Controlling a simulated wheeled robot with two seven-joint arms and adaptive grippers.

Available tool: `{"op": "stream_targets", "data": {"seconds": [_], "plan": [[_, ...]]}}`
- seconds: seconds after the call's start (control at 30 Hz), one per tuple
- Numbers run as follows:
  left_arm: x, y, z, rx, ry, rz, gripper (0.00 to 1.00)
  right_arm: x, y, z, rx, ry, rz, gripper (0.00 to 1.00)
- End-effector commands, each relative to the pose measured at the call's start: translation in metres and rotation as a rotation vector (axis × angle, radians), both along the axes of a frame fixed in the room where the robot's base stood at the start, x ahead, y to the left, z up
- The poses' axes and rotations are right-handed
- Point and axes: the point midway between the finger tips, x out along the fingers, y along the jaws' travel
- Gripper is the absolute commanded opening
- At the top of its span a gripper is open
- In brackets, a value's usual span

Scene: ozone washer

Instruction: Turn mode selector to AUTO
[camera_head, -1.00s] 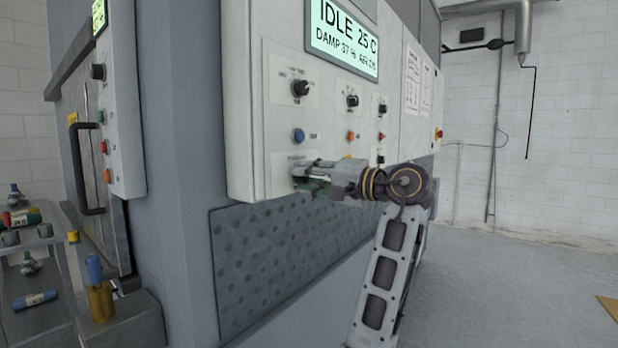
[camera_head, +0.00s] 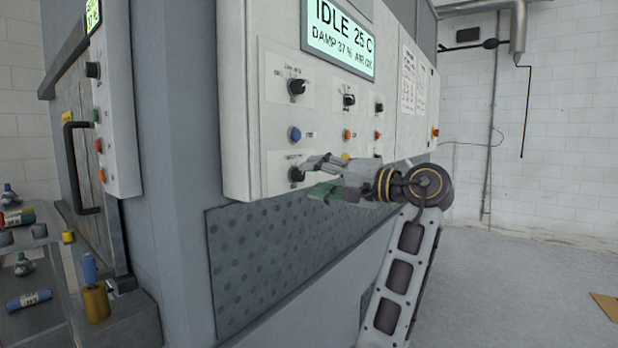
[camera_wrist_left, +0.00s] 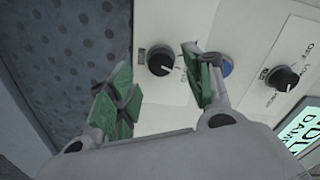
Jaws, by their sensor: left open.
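A black rotary knob (camera_head: 296,174) sits at the lower left of the white control panel, under the blue button. Its label is too small to read, so I cannot tell its setting. My left gripper (camera_head: 316,178) is open and empty, just to the right of this knob and apart from it. In the left wrist view the knob (camera_wrist_left: 160,61) shows between the green-padded fingers, beyond their tips. Another black knob (camera_head: 297,87) sits higher on the panel; in the left wrist view its label (camera_wrist_left: 285,79) has OFF and LOW marks. My right gripper is not in view.
A blue button (camera_head: 295,134) lies between the two knobs. Smaller knobs and coloured buttons are to their right. The display (camera_head: 340,40) reads IDLE 25 C. A dimpled grey plate (camera_head: 265,260) is below the panel. A side bench with bottles stands at left.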

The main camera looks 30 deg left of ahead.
Motion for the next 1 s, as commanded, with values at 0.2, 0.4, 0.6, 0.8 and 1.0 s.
{"op": "stream_targets", "data": {"seconds": [0.2, 0.4, 0.6, 0.8, 1.0], "plan": [[-0.002, -0.027, 0.0, 0.001, 0.0, -0.002, 0.51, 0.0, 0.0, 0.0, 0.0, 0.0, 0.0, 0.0], [-0.003, -0.038, 0.0, 0.0, 0.0, 0.0, 0.51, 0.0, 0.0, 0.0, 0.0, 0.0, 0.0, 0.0], [-0.004, -0.039, 0.0, 0.0, -0.001, 0.001, 0.51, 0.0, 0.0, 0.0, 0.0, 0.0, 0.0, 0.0], [-0.004, -0.039, 0.0, 0.0, -0.001, 0.0, 0.51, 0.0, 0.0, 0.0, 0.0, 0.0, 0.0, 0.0], [-0.004, -0.039, 0.001, 0.0, 0.0, 0.0, 0.51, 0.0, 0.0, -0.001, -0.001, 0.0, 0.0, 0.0]]}}
